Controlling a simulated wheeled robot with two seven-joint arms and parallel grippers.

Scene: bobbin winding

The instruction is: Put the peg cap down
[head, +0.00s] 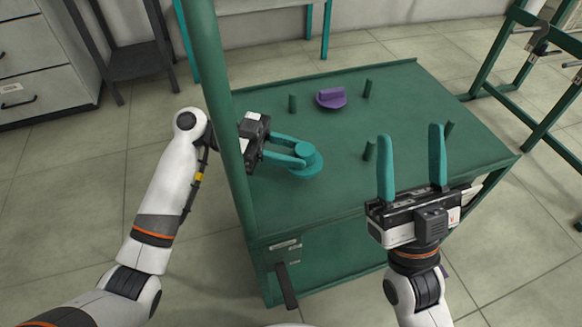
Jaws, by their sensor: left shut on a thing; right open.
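The teal peg cap (306,168) is a round disc with a raised knob, over the left part of the green table top. My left gripper (301,154) is shut on its knob, with the teal fingers reaching in from the left. The disc is at or just above the table surface; I cannot tell whether it touches. A purple cap (331,98) of similar kind rests further back on the table. My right gripper (412,168) is open and empty, fingers pointing up in the picture, in front of the table's right part.
The green table (400,95) carries several short upright pegs, including one at the back left (292,103), one at the back (367,88) and one near the middle (370,150). A tall green post (222,110) stands at its left edge. A green frame (495,70) stands to the right.

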